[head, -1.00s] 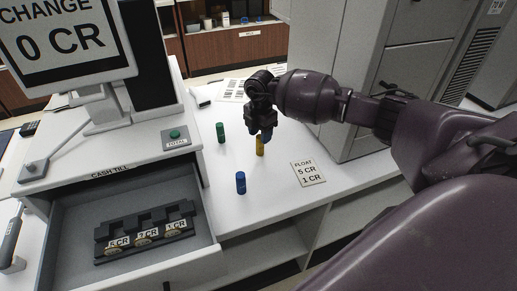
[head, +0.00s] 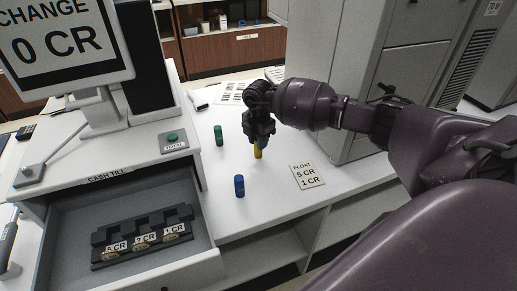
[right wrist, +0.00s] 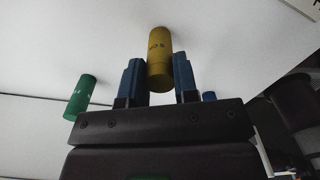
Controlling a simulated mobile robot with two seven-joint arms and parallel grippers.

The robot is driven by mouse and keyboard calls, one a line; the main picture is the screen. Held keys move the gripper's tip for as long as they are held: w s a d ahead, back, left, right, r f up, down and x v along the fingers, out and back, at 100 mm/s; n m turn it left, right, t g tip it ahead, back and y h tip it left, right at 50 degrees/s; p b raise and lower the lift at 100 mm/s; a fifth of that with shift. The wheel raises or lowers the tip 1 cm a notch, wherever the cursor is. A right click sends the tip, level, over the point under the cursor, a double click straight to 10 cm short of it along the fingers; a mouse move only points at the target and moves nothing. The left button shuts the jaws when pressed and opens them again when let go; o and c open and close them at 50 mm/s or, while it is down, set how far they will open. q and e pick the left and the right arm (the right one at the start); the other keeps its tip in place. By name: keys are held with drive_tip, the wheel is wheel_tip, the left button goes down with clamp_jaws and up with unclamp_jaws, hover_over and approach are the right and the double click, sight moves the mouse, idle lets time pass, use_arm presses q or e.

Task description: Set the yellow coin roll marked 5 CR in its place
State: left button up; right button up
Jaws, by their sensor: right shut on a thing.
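The yellow coin roll (head: 258,154) stands upright on the white counter, between the green and blue rolls. My right gripper (head: 261,143) is over its top, fingers pointing down. In the right wrist view the yellow roll (right wrist: 160,60) sits between the two blue fingers of my right gripper (right wrist: 160,78), shut on it; its small marking is hard to read. The dark coin rack (head: 143,238) lies in the open till drawer, with labels 5 CR, 2 CR and 1 CR from left to right. My left gripper is not in view.
A green roll (head: 218,135) and a blue roll (head: 239,186) stand on the counter. A card (head: 307,176) reads FLOAT 5 CR 1 CR. The drawer (head: 213,258) is open at the left. The till screen (head: 62,45) and a grey cabinet (head: 345,80) rise beside the counter.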

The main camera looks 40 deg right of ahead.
drive_tip(key=shift+r+p, duration=1.65)
drive_tip(key=shift+r, duration=1.15)
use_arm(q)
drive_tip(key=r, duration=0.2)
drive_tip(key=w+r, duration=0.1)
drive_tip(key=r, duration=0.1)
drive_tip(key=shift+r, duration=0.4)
use_arm(e)
drive_tip(key=shift+f, duration=0.1)
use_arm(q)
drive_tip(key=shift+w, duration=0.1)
